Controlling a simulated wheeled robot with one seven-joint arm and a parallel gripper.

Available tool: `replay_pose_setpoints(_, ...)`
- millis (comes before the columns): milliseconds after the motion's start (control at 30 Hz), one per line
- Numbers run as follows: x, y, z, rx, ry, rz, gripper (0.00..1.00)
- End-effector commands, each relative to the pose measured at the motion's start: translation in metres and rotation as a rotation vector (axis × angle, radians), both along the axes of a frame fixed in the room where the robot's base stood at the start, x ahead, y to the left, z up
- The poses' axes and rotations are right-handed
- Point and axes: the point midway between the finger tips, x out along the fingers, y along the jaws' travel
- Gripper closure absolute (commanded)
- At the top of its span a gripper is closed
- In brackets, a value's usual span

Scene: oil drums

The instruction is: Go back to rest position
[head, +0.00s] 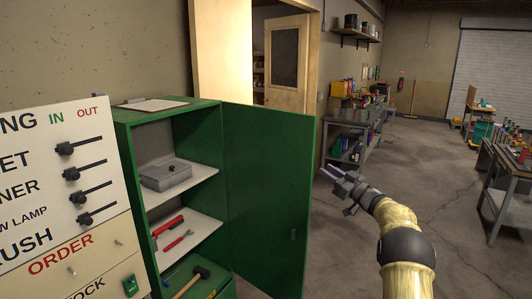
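My gripper (331,174) is at the end of my yellow arm, right of centre in the head view. It is raised in front of the open floor, to the right of the green cabinet door. It looks empty, and its two thin fingers seem apart. The green cabinet (126,150) stands at the left with its door (265,190) swung open. On its shelves are a grey box (166,177), a red tool (168,226) and a red wrench (178,240). A hammer (190,281) lies at the bottom.
A sign board (40,190) with several black levers stands close at left. A workbench (360,118) with tools is by the back wall, near an open doorway. Another bench (510,165) is at right. The concrete floor (420,165) between is clear.

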Motion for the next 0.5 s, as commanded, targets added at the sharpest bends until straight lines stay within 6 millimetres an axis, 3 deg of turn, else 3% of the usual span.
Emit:
replay_pose_setpoints(133, 0.001, 0.0, 0.009, 0.007, 0.073, -0.19, 0.7)
replay_pose_setpoints(267, -0.01, 0.0, 0.003, -0.008, 0.173, -0.342, 0.7)
replay_pose_setpoints(367, -0.026, 0.0, -0.008, -0.032, 0.269, -0.447, 0.7)
replay_pose_setpoints(500, -0.063, 0.001, -0.034, -0.084, 0.43, -0.57, 0.7)
